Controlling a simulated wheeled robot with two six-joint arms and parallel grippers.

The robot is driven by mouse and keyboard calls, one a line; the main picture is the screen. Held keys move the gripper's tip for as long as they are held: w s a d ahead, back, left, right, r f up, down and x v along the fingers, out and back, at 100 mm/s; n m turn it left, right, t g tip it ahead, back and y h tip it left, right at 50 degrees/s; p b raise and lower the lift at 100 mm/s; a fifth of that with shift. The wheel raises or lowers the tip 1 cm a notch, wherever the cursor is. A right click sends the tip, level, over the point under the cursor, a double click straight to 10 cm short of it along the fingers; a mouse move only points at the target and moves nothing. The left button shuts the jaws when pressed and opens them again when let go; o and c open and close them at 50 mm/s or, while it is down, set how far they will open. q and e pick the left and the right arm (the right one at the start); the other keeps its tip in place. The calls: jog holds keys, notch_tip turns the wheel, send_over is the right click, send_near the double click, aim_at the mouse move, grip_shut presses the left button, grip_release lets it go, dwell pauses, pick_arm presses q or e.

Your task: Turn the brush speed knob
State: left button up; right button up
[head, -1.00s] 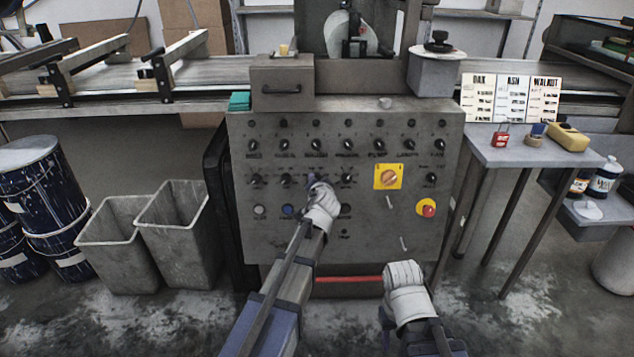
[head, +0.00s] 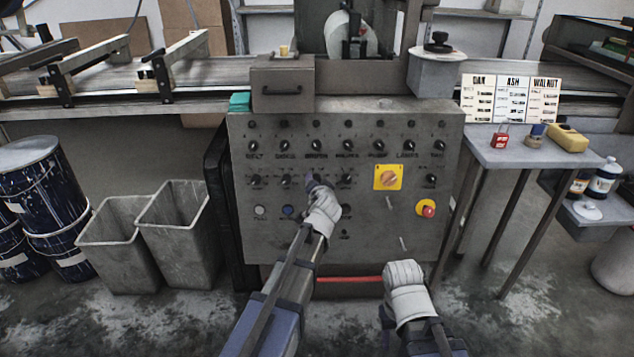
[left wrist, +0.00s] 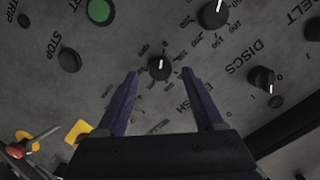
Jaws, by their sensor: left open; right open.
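The grey control panel (head: 370,230) carries rows of black knobs. In the left wrist view a small black knob (left wrist: 159,68) with a white pointer mark and a numbered scale lies just beyond and between my left fingertips (left wrist: 160,73). A label ending in "SH" shows partly by the jaws. My left gripper (head: 318,182) is open at the lower knob row in the head view and hides this knob there. I cannot tell whether its fingers touch the knob. My right gripper (head: 404,275) is low in front of the panel, clear of the knobs; its fingers are mostly hidden.
Other knobs (left wrist: 262,80) sit close around the left jaws, with a green button (left wrist: 99,11) nearby. A yellow-plated switch (head: 388,177) and red stop button (head: 427,208) are to the right. Grey bins (head: 120,245) stand left, a small table (head: 530,150) right.

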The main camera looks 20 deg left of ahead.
pick_arm(q)
jog(key=p+v, duration=0.1)
jog(key=v, duration=0.5)
jog(key=shift+p, duration=0.35)
jog(key=shift+s, duration=0.1)
jog(key=s+d+f+g+h, duration=0.1)
jog(key=s+d+f+g, duration=0.35)
jog(key=s, duration=0.55)
jog(key=s+d+f+g+h, duration=0.1)
jog(key=s+d+f+g, duration=0.35)
jog(key=s, duration=0.55)
jog(key=s+d+f+g+h, duration=0.1)
jog(key=s+d+f+g, duration=0.35)
jog(key=s, duration=0.55)
notch_tip(320, 180, up, 31)
jog(key=p, duration=3.1)
jog(key=shift+w+d+f+n+h, duration=0.2)
jog(key=shift+w+d+n+h, duration=0.1)
jog(key=shift+n, duration=0.1)
jog(key=shift+f, duration=0.1)
